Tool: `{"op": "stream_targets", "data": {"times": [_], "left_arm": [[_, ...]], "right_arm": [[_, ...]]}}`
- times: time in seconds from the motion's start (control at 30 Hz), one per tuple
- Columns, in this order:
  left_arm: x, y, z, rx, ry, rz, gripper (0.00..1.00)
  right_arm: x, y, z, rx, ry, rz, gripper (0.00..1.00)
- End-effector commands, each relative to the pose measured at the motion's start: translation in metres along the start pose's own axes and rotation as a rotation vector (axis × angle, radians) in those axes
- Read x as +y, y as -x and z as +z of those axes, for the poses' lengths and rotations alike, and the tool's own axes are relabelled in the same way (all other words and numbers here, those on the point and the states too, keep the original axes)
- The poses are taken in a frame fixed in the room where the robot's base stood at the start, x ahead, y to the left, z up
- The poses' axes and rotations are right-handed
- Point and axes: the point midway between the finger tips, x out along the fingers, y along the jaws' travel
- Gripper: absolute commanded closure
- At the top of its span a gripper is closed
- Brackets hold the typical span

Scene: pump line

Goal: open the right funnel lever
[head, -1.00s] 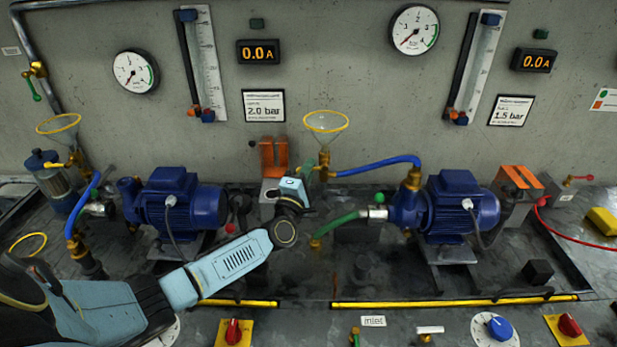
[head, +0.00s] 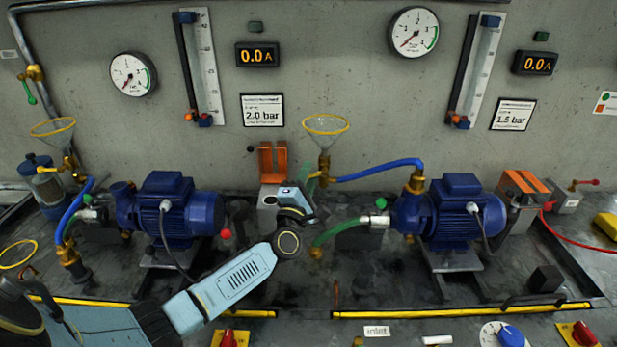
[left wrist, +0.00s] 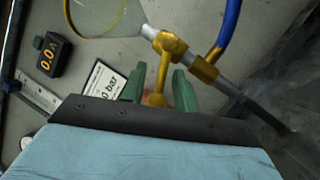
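The right funnel (head: 325,126) is clear with a yellow rim and stands on a brass valve (head: 324,163) at the back, left of the right pump. It also shows in the left wrist view (left wrist: 97,14). Its brass lever (left wrist: 163,78) hangs from the valve in that view. My left gripper (left wrist: 159,86) has its two green fingers apart, one on each side of the lever. The lever is closer to the right finger; I cannot tell whether they touch. In the head view my left gripper (head: 310,186) is just below the valve and hides the lever. My right gripper is not in view.
A blue hose (head: 375,169) runs from the valve to the right pump (head: 462,212). An orange-topped block (head: 272,163) stands close behind my gripper. The left pump (head: 175,207) is left of my arm.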

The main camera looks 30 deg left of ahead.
Motion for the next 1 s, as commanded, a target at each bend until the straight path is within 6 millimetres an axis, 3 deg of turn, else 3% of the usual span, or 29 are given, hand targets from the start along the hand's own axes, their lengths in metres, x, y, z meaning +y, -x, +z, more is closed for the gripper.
{"op": "stream_targets", "data": {"times": [0.27, 0.37, 0.8, 1.0], "left_arm": [[0.0, 0.007, 0.001, -0.001, 0.0, -0.002, 0.7], [0.0, 0.021, 0.001, 0.0, 0.0, -0.003, 0.7], [0.0, 0.113, 0.0, 0.001, 0.0, -0.003, 0.7], [0.0, 0.132, 0.0, 0.001, 0.0, 0.0, 0.7]], "right_arm": [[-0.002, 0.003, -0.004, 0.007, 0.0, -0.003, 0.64], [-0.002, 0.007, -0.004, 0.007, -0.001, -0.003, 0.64], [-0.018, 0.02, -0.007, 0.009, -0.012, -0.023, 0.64], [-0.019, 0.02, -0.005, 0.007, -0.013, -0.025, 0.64]]}}
